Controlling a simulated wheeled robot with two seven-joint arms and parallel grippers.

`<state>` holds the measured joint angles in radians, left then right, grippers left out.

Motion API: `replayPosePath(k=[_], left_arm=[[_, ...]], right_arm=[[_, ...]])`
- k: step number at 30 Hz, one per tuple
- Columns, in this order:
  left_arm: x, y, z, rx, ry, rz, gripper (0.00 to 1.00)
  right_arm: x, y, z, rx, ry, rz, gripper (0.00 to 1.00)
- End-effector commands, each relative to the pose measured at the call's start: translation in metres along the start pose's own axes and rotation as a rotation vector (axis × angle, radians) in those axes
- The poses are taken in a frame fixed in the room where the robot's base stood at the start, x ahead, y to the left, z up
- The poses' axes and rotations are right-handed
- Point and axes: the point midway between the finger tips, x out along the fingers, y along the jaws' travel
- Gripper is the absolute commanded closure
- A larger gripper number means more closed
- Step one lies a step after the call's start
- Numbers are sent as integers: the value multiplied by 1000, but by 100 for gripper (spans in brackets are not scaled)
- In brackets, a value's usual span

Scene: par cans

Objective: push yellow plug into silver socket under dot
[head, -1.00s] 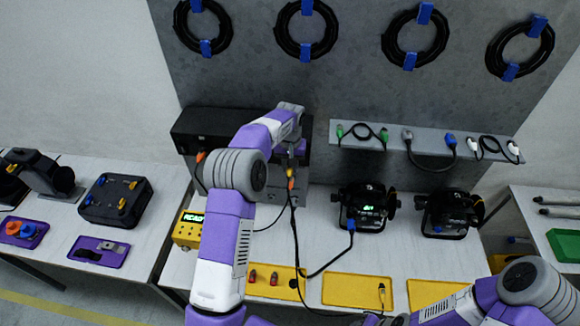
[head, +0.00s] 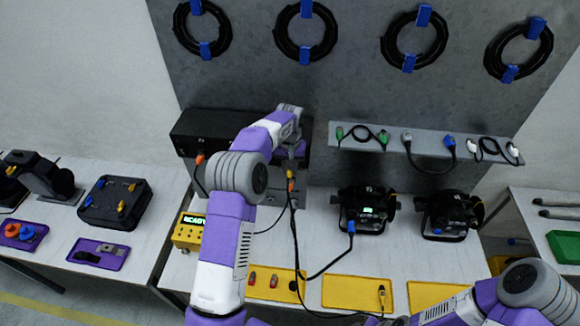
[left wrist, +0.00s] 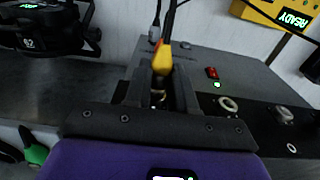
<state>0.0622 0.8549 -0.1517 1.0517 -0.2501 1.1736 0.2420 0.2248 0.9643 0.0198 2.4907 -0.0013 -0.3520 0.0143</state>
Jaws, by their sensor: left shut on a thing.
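The yellow plug (left wrist: 162,60) is held between the dark fingers of my left gripper (left wrist: 160,92), with its cable running upward. In the head view the yellow plug (head: 290,174) shows below my left gripper (head: 291,160), at the grey box front. A silvery ring or tip shows between the fingers below the plug; I cannot tell whether it is socket or plug, or whether they touch. Another silver socket (left wrist: 228,103) lies to the right, with a small green dot (left wrist: 217,84) just above it. My right gripper is outside the frame; its arm enters lower right.
A red switch (left wrist: 211,72) and a second silver fitting (left wrist: 285,113) are on the panel. A yellow box reading READY (head: 190,230) stands left of my arm. Two black lamps (head: 366,207) stand right. Yellow trays (head: 357,291) lie in front. Loose cables cross the bench.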

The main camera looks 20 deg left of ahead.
Motion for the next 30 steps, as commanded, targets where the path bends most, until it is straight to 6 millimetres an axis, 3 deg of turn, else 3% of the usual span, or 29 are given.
replayPosePath(k=[30], left_arm=[[0,0,-6,0,0,0,100]], right_arm=[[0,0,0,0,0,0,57]])
